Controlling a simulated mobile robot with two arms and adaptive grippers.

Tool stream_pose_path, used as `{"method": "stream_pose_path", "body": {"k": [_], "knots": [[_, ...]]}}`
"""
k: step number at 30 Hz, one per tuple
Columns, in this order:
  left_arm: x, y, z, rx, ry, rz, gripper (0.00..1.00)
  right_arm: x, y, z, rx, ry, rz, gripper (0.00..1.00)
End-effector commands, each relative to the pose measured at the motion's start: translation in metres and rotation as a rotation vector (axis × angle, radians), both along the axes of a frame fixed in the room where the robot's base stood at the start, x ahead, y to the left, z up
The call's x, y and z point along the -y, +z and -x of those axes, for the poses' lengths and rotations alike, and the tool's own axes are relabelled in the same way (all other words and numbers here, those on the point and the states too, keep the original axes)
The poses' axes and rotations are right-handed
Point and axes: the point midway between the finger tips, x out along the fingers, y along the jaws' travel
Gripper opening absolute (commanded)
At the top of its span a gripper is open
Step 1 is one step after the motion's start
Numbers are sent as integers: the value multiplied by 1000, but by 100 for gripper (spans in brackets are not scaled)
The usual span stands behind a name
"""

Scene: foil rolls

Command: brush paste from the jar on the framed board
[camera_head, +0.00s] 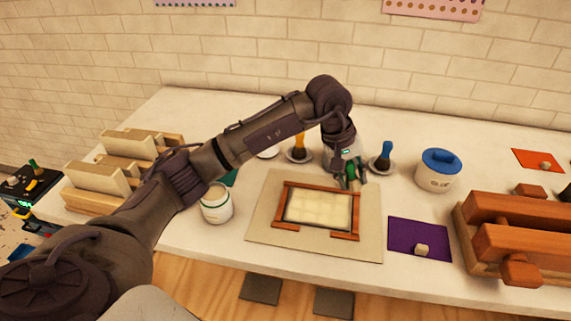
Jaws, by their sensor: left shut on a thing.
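The framed board (318,208) lies on a beige mat (262,232) in the middle of the table, with a pale panel inside a red-brown wooden frame. An open white jar (216,207) stands left of the mat, partly beside my left arm. My left gripper (350,182) is above the far right edge of the frame. It is shut on a small brush with a green part (350,171). The gripper and arm hide most of this brush, and I cannot tell whether its bristles touch the board. My right gripper is not in view.
An orange-handled brush (299,143) and a blue-handled brush (386,150) stand on dishes behind the mat. A blue-lidded pot (438,174), a purple sheet (420,238) and a wooden press (520,235) are right. Wooden racks (115,175) stand left.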

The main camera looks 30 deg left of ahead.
Motion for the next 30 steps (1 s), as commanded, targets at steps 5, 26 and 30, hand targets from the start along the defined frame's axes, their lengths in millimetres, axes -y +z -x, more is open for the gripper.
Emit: {"method": "stream_pose_path", "body": {"k": [5,26,30], "knots": [[-1,19,2,2,3,-1,2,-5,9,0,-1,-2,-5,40],[-1,31,4,0,6,0,2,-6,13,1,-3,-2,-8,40],[-1,31,4,-1,5,-1,2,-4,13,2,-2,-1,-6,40]]}}
